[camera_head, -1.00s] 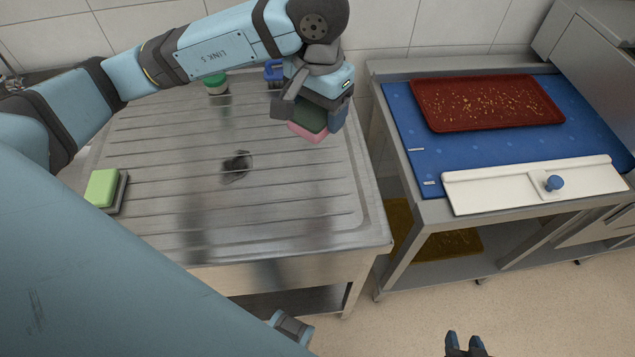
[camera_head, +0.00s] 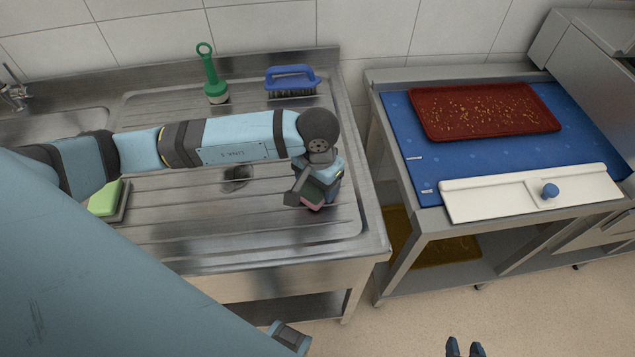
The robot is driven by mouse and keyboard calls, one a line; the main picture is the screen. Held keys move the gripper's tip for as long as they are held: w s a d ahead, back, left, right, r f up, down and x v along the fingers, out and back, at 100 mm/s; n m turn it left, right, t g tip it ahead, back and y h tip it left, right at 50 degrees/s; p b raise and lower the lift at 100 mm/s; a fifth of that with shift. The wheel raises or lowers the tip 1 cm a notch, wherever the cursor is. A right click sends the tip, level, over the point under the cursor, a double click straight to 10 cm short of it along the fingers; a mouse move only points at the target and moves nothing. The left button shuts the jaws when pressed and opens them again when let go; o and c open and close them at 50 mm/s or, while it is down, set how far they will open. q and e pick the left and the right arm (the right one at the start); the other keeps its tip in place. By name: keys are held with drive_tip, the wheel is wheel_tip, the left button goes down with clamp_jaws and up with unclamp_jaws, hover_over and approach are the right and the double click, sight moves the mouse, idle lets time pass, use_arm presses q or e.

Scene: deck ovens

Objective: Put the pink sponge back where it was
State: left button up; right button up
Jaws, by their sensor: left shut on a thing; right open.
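The pink sponge (camera_head: 313,206), with a dark green top layer, is at the right part of the steel drainboard (camera_head: 200,235). My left gripper (camera_head: 316,194) is shut on it from above. The gripper and wrist hide part of the sponge, and I cannot tell whether its underside touches the board. My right gripper (camera_head: 465,347) is open and empty at the bottom edge, over the floor, only its tips in view.
A green-and-grey sponge (camera_head: 107,199) lies at the left of the board. A green-handled brush (camera_head: 213,80) and a blue scrubbing brush (camera_head: 291,80) stand at the back. A dark stain (camera_head: 236,178) marks the middle. To the right, a table holds a red tray (camera_head: 487,108) and white board (camera_head: 500,192).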

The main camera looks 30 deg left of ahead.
use_arm(q)
drive_tip(key=shift+f, duration=0.45)
drive_tip(key=shift+f+b, duration=0.2)
drive_tip(key=shift+b, duration=0.1)
drive_tip(key=o, duration=0.9)
drive_tip(key=shift+r, duration=0.1)
